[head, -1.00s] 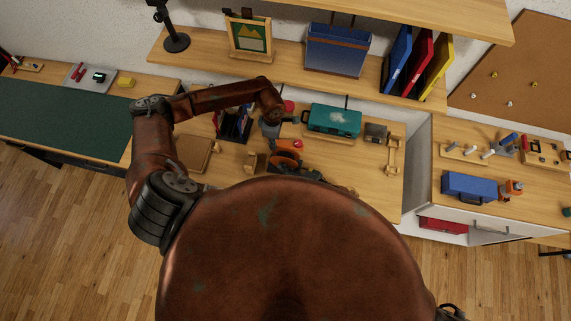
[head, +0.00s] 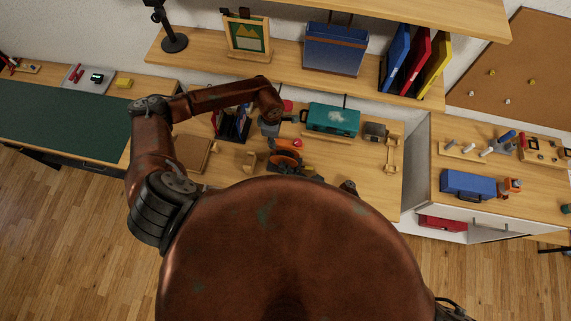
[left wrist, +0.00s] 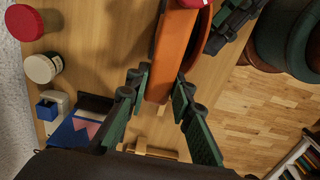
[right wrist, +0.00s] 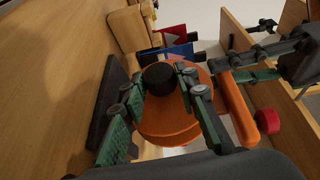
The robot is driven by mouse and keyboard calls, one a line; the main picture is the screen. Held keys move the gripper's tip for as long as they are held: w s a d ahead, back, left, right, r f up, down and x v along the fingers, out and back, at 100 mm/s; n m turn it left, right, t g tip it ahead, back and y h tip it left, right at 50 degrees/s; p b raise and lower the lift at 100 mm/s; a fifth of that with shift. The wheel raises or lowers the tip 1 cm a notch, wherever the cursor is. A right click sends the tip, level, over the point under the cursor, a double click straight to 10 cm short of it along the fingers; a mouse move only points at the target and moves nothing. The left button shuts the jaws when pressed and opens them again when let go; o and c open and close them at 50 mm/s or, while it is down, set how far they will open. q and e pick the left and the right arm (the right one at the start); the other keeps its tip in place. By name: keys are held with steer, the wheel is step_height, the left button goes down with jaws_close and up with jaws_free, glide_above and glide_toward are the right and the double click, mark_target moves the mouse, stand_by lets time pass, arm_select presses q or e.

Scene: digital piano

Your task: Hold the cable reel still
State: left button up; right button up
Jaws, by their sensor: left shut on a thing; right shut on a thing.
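The cable reel (head: 284,161) is orange and stands on the workbench in the middle of the head view, partly hidden by my right arm and gripper. In the right wrist view its round orange side (right wrist: 165,125) faces the camera, with a black hub (right wrist: 158,78) at its centre. My right gripper (right wrist: 162,92) has its fingers on either side of this black hub, shut on it. My left gripper (left wrist: 160,82) is shut on an orange bar of the reel (left wrist: 172,50).
A teal case (head: 333,118) stands behind and right of the reel. A dark file holder (head: 232,124) and a wooden board (head: 194,152) lie to the left. In the left wrist view, red and white round-topped items (left wrist: 42,68) stand nearby.

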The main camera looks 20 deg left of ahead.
steer(key=shift+s+d+f+m, duration=0.15)
steer(key=shift+s+f+m, duration=0.15)
steer(key=shift+f, duration=0.05)
stand_by(0.3)
steer(key=o, duration=1.1)
steer(key=shift+r+y, duration=0.2)
steer(key=shift+y, duration=0.1)
steer(key=d, duration=0.4)
steer(key=s+d, duration=0.1)
steer(key=d, duration=0.6)
steer(key=shift+s+d, duration=0.3)
steer(key=shift+s, duration=0.1)
